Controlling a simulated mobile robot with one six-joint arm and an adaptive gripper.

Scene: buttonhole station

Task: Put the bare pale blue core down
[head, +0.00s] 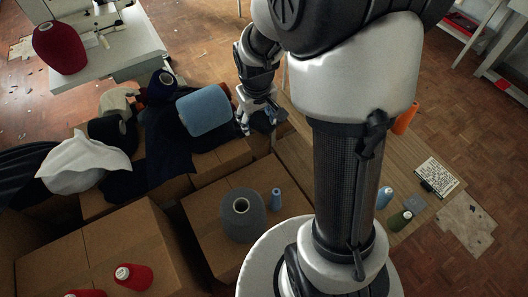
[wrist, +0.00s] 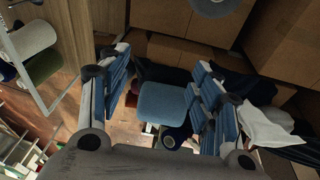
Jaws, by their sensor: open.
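A slim pale blue core (head: 276,199), with no yarn visible on it, stands upright on a cardboard box beside a grey cone. My gripper (head: 258,121) is above the boxes, farther back and apart from the core. In the wrist view my gripper (wrist: 163,88) has its blue-padded fingers spread wide, with nothing held. A fat pale blue spool (head: 205,110) lies on the dark cloth left of my gripper. It also shows between the fingers in the wrist view (wrist: 163,103), beyond them. I cannot make out the slim core in the wrist view.
The grey cone (head: 242,218) stands left of the core on the box (head: 205,205). Red cones (head: 133,276) are on the front left box. Dark and white cloths (head: 85,160) cover the left boxes. A wooden table (head: 300,160) at right bears a pale blue cone (head: 384,197) and a green one (head: 400,220).

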